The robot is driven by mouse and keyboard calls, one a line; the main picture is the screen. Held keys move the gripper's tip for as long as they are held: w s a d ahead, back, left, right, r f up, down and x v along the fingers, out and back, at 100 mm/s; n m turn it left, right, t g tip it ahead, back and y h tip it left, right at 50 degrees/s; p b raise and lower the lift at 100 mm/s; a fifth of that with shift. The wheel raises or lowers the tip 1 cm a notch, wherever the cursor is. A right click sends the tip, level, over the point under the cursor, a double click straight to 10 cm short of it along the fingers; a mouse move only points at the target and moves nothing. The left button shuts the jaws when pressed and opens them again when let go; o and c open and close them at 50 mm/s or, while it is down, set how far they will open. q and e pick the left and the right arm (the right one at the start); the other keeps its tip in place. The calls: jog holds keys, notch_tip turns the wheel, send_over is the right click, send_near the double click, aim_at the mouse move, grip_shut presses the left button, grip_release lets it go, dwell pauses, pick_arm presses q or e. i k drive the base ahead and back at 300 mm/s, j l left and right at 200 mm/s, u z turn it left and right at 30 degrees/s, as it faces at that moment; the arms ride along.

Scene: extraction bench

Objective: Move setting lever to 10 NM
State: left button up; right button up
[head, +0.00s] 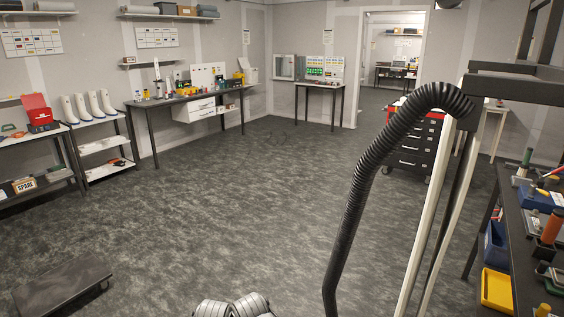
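I see no setting lever and no 10 NM marking that I can read in the head view. A workbench (532,262) at the right edge holds several small tools and trays, too small or cut off to tell apart fully. Among them are a blue tray (538,198) and an orange-handled tool (551,228). Any lever among these items cannot be made out.
A black corrugated hose (352,215) and pale posts rise close in front at right. A yellow bin (497,291) hangs by the bench. A dark low platform (62,287) lies at lower left. A drawer cabinet (413,145) stands farther back. The middle floor is clear.

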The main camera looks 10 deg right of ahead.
aim_at(533, 188)
jog(key=i+l+u, duration=0.1)
jog(key=i+u, duration=0.4)
jog(key=i, duration=1.15)
jog(key=i+z, duration=0.3)
jog(key=i, duration=0.2)
jog(key=i+z, duration=0.3)
jog(key=i, duration=0.2)
jog(key=i+j+z, duration=0.3)
jog(key=i, duration=0.2)
jog(key=i+l+z, duration=0.25)
jog(key=i+z, duration=0.15)
jog(key=i+l+z, duration=0.1)
jog(key=i+z, duration=0.75)
jog(key=i+j+z, duration=0.15)
jog(key=i+z, duration=0.25)
jog(key=i+l+z, duration=0.15)
jog(key=i+z, duration=0.85)
jog(key=i+j+z, duration=0.35)
jog(key=i+z, duration=0.65)
jog(key=i+j+z, duration=0.1)
jog(key=i+z, duration=0.4)
jog(key=i, duration=0.1)
